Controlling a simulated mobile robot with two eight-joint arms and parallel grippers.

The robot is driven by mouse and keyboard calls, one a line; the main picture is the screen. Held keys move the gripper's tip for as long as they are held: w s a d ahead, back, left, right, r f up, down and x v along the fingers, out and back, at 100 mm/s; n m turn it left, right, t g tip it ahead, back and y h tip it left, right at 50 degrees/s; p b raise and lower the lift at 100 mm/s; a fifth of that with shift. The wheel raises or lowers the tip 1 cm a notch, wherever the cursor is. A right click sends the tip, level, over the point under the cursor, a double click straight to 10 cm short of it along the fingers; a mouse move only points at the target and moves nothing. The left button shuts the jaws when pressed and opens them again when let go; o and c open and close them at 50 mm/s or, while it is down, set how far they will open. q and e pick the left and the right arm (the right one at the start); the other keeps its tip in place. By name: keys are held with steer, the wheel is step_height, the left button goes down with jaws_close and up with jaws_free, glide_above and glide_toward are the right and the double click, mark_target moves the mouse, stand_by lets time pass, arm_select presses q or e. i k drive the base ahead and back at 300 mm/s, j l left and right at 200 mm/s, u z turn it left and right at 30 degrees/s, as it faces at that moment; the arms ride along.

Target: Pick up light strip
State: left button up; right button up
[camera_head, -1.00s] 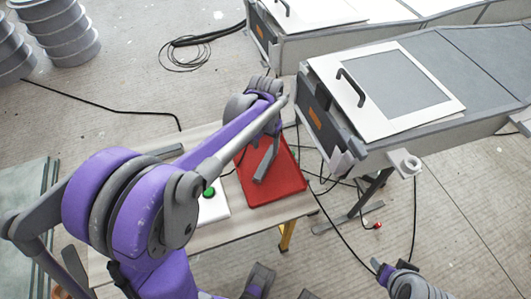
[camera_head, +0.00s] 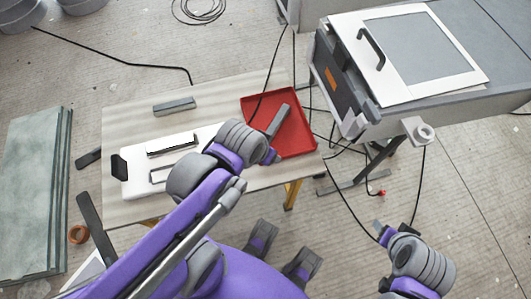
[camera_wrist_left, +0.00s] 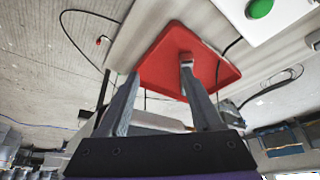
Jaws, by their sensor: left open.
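No object is clearly recognisable as a light strip. A short grey bar (camera_head: 175,105) lies on the table's far left part. A thin black-edged strip (camera_head: 173,145) lies on the white board (camera_head: 140,178). My left arm hides part of the board.
The wooden table (camera_head: 225,92) has bare room at the back. A grey machine with a white lid (camera_head: 460,60) stands right of it. Black cables (camera_head: 330,150) hang between them. Greenish sheets (camera_head: 35,190) lie at the left. A green button (camera_wrist_left: 260,8) shows in the wrist view.

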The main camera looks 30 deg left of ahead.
mark_target(184, 104)
steer(key=j+u, duration=0.15)
steer(key=u, duration=2)
